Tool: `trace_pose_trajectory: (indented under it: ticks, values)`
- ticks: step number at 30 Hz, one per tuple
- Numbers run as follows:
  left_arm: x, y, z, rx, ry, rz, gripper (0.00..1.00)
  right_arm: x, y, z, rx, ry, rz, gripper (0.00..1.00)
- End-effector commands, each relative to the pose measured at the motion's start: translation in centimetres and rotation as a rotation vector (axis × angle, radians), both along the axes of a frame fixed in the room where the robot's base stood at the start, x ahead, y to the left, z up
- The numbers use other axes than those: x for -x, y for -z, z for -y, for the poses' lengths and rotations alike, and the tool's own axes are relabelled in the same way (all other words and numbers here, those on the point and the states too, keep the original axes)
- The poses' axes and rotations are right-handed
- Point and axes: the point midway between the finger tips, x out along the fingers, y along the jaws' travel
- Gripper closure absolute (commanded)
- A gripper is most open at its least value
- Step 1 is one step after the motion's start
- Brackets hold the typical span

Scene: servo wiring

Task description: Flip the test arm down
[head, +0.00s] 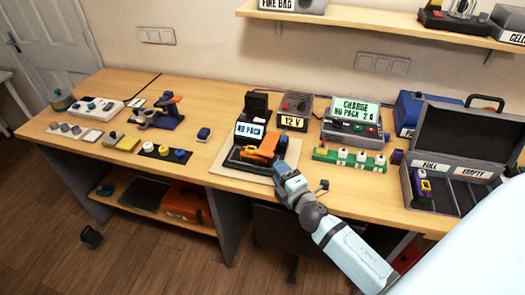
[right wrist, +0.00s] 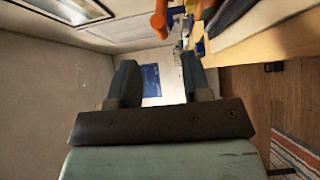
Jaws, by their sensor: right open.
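A black tester (head: 256,108) with a "NO PACK" screen (head: 249,129) stands on a pale mat on the bench. An orange part (head: 265,147) lies at a slant low on its front; I take it for the test arm, but cannot be sure. My right gripper (head: 280,169) is just in front of the tester's lower right, close to the orange part; contact cannot be told. In the right wrist view, the open fingers (right wrist: 160,84) have nothing between them, and orange shapes (right wrist: 160,18) show at the top edge. My left gripper is not in view.
A "12 V" box (head: 293,121) and a charger (head: 352,122) reading "CHARGE NO PACK" stand right of the tester. A green strip (head: 349,160) with several white-topped posts lies in front of the charger. An open case (head: 428,205) is at the right. Small parts fill the bench's left.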

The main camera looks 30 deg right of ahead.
Motion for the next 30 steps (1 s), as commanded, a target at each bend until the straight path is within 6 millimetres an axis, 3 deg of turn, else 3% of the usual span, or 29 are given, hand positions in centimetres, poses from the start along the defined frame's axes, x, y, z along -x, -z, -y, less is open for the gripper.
trace_pose_trajectory:
  ticks: [6,12,18,26,30]
  values:
    - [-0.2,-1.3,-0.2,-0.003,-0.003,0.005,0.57,-4.9,-0.2,0.5,-0.002,0.001,0.001,0.56]
    - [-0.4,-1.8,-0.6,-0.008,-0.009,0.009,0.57,-8.0,-0.1,0.8,-0.002,0.001,0.000,0.56]
    - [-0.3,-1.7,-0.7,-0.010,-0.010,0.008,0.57,-9.3,0.0,0.9,-0.002,0.001,-0.001,0.56]
    - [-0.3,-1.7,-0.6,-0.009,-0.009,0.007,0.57,-9.4,0.1,0.9,-0.003,0.000,-0.001,0.56]
    - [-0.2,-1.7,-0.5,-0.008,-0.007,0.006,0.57,-9.4,0.1,0.9,-0.003,0.001,-0.001,0.83]
